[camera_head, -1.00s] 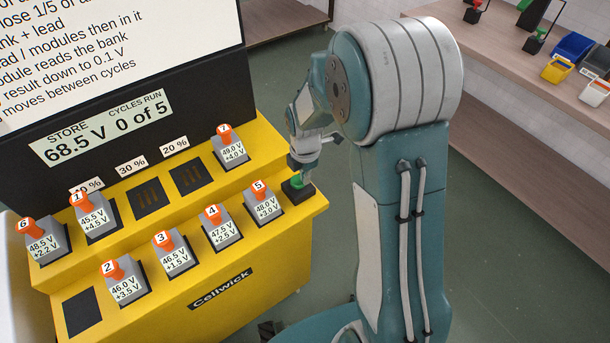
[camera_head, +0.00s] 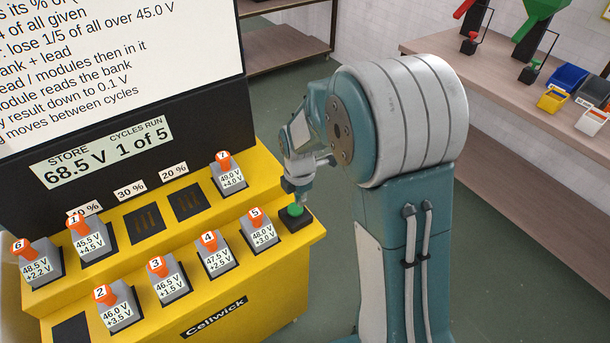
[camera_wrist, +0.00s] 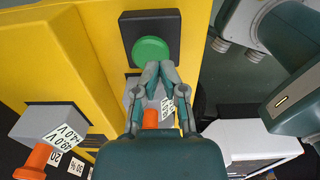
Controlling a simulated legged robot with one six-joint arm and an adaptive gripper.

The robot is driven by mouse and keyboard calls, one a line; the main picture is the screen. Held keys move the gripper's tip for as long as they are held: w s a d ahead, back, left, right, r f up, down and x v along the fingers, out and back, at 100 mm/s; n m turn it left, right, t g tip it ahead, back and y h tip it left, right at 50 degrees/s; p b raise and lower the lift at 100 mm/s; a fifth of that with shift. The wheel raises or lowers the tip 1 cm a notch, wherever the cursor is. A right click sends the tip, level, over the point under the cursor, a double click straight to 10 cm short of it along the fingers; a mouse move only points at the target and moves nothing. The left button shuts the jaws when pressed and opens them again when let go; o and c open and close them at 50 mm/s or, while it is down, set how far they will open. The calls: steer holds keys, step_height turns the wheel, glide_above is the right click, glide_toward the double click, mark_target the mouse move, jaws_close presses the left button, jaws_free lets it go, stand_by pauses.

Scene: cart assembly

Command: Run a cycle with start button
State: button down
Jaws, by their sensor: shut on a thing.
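The green start button (camera_head: 296,210) sits on a black base at the right end of the yellow Cellwick console (camera_head: 262,290). In the wrist view the green button (camera_wrist: 151,51) is just beyond my fingertips. My gripper (camera_wrist: 158,66) has its fingertips together, with nothing visible between them. In the head view my gripper (camera_head: 296,196) points down just above the button. I cannot tell whether it touches. The display (camera_head: 103,152) reads STORE 68.5 V and CYCLES RUN 1 of 5.
Grey modules with orange handles, such as module 5 (camera_head: 260,234) and module 7 (camera_head: 229,178), stand on the console. The 30% (camera_head: 146,225) and 20% (camera_head: 187,203) slots are empty. A bench (camera_head: 480,75) with bins stands at the right.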

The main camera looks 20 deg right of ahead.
step_height(320, 180, up, 6)
steer(key=d, duration=0.2)
step_height(320, 180, up, 5)
glide_above(306, 213)
steer(key=s+a+r+m+t, duration=0.1)
steer(key=s+r+m, duration=0.3)
steer(key=s+r+m+t, duration=0.2)
steer(key=s+r+m, duration=0.1)
steer(key=s+m, duration=0.5)
steer(key=s+d+r+m+t, duration=0.1)
steer(key=s+r+m+t, duration=0.1)
steer(key=s+m, duration=0.7)
steer(key=shift+d+r+m, duration=0.2)
steer(key=shift+r+m, duration=0.1)
steer(key=shift+r, duration=0.1)
steer(key=shift+a, duration=0.2)
